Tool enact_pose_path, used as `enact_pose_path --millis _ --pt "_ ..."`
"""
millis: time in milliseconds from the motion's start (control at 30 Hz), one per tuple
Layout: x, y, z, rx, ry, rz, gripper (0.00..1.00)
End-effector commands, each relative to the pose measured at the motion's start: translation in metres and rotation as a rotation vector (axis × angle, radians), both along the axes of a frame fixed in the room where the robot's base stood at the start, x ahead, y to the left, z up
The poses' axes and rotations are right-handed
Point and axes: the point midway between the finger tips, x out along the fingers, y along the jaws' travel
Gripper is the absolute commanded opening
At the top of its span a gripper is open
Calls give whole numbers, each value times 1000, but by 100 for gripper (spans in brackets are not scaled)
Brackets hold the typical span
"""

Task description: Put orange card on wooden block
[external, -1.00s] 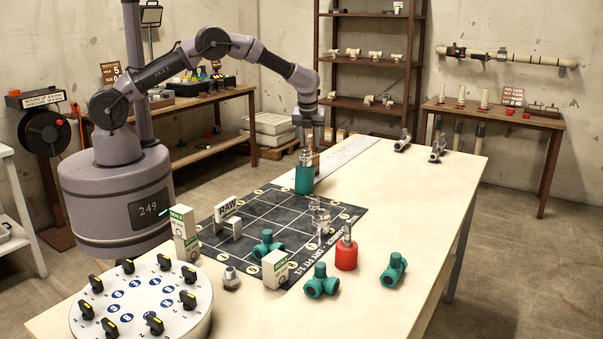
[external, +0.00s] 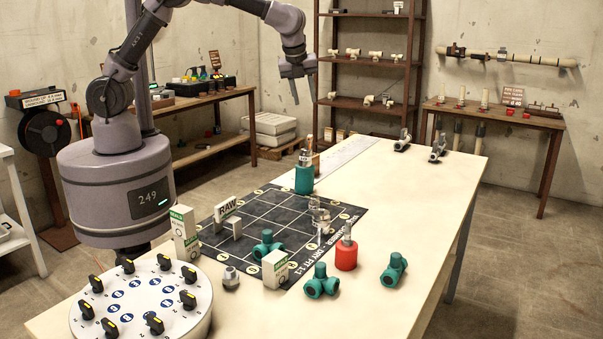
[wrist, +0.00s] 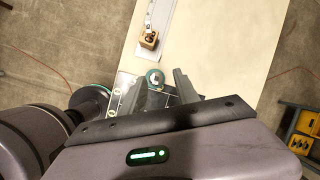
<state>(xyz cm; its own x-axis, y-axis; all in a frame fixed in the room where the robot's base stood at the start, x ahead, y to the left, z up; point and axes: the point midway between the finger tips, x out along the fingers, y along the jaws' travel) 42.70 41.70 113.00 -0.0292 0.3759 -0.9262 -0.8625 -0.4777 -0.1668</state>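My gripper (external: 304,101) hangs in the air high above the back of the table in the external view, fingers down. In the wrist view its two fingers (wrist: 160,72) are apart with nothing held between them. A small wooden block (wrist: 149,40) with something dark in its top stands on the table in the wrist view. In the external view its brown side (external: 316,160) shows partly behind a teal container (external: 304,180) with a metal piece on it. The round top of the teal container (wrist: 155,77) shows below and between my fingers. I cannot make out an orange card for certain.
A black gridded mat (external: 262,208) covers the table's middle, with teal fittings, white label blocks and a red-based part (external: 346,254) around it. A white dial disc (external: 142,308) is at the front left. The table's right side (external: 420,200) is mostly clear.

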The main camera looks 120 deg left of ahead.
Motion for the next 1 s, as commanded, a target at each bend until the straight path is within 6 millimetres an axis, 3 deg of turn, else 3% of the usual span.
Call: enact_pose_path --millis 33,133,200,300,333,433,533,833,1000 --pt "6 -53 37 9 -85 29 37" --pt "-11 -167 88 -23 -287 149 37" --pt "-44 -240 104 -80 -420 238 37" --pt "-99 -314 102 -190 -569 359 37" --pt "-114 -328 97 -223 -600 391 37" --pt "-150 -359 80 -311 -667 473 37" --pt "-165 -371 69 -356 -693 517 37" --pt "-168 -372 62 -362 -695 528 37" --pt "-168 -372 12 -361 -695 528 37"
